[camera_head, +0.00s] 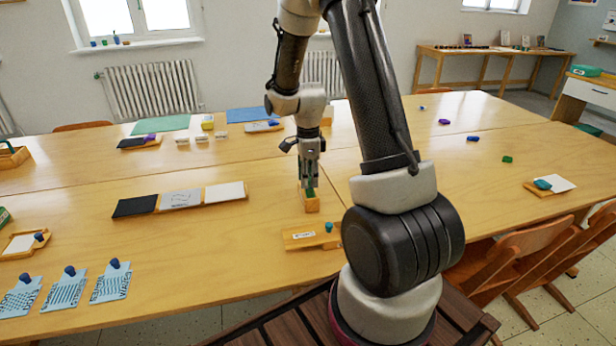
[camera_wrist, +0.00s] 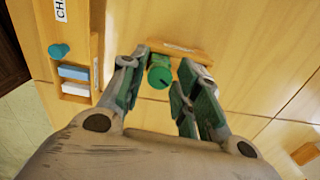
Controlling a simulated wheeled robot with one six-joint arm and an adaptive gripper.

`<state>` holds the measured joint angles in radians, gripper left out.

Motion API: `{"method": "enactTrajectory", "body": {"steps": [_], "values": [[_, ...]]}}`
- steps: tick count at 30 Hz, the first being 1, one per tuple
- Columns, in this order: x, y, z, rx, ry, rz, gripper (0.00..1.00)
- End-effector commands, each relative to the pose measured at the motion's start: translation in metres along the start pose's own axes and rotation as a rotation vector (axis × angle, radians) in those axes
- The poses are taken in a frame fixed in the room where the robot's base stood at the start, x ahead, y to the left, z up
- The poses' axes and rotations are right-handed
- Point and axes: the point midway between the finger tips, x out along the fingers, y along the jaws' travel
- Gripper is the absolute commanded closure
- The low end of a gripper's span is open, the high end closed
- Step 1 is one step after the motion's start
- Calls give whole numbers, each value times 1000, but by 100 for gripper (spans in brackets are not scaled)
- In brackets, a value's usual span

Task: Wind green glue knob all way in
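The green glue knob (camera_wrist: 160,77) is a round cap with a dark mark on its face. It sits on a small wooden block (camera_head: 312,205) on the table; a little green (camera_head: 310,193) shows on top of the block in the head view. My gripper (camera_head: 309,186) points straight down over the block. In the wrist view my gripper (camera_wrist: 163,72) has its fingers apart, one on each side of the knob.
A wooden box with a teal knob (camera_head: 329,227) lies in front of the block. A strip of black, grey and white panels (camera_head: 180,199) lies to the left. Blue patterned cards (camera_head: 66,290) lie at front left. The table (camera_head: 440,170) is mostly clear to the right; chairs (camera_head: 520,255) stand there.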

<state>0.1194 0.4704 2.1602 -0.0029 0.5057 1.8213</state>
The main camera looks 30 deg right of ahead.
Motion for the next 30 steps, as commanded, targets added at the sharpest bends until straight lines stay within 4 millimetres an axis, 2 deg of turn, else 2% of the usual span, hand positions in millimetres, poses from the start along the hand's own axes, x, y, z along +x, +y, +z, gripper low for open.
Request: {"method": "enactTrajectory", "body": {"steps": [1,3,4,17,30], "values": [[0,0,0,0,0,0,84],[0,0,0,0,0,0,97],[0,0,0,0,0,0,100],[0,0,0,-60,0,7,100],[0,-1,0,-350,0,37,100]]}}
